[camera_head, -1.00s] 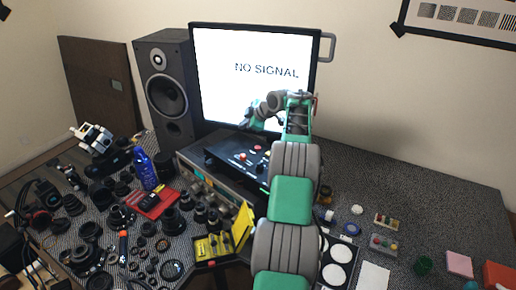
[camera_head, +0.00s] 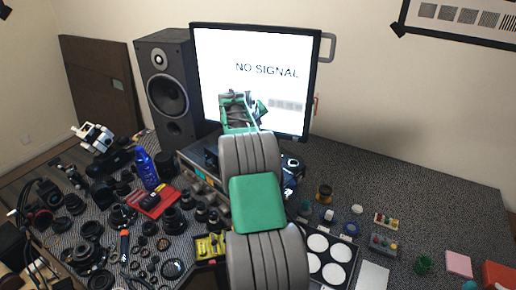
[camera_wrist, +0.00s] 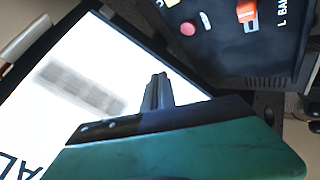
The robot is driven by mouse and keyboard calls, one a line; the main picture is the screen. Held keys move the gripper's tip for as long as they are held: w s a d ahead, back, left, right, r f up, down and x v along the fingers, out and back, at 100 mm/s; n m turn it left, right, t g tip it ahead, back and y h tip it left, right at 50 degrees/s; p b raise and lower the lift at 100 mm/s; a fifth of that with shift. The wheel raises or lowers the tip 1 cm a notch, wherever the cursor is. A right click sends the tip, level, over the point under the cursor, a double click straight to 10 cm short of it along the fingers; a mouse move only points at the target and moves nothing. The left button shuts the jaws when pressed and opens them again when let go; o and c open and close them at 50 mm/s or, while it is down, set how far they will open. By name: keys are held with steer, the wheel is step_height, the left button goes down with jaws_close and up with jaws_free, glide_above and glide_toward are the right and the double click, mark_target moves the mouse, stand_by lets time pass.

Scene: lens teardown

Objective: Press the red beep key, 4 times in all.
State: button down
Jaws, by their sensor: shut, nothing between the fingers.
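The red beep key cannot be singled out for certain. In the wrist view a black panel (camera_wrist: 222,45) at the upper right carries a small round red button (camera_wrist: 188,28) and a larger orange-red switch (camera_wrist: 247,12), with partly cut-off white lettering beside it. My gripper (camera_wrist: 158,80) is shut and empty in the wrist view, its dark fingertips seen against the bright screen, apart from both red controls. In the head view my arm hides most of the black panel and its keys, and my wrist is in front of the monitor's lower part.
The monitor (camera_head: 220,60) reads NO SIGNAL and stands close behind my wrist. A speaker (camera_head: 165,90) is at its left. Lens parts, a blue bottle (camera_head: 146,170) and a red case (camera_head: 152,203) crowd the left. A button box (camera_head: 383,244) lies right; the back-right table is clear.

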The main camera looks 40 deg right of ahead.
steer(key=shift+m, duration=0.3)
steer(key=shift+d, duration=0.1)
steer(key=shift+f+b, duration=2.6)
steer(key=shift+f, duration=1.8)
steer(key=shift+w+f+b, duration=0.15)
steer(key=shift+f+b, duration=0.15)
steer(key=shift+f, duration=0.1)
steer(key=shift+f+b, duration=0.4)
steer(key=shift+f, duration=0.05)
steer(key=shift+r, duration=0.1)
steer(key=shift+r+p, duration=0.45)
steer(key=shift+r, duration=0.35)
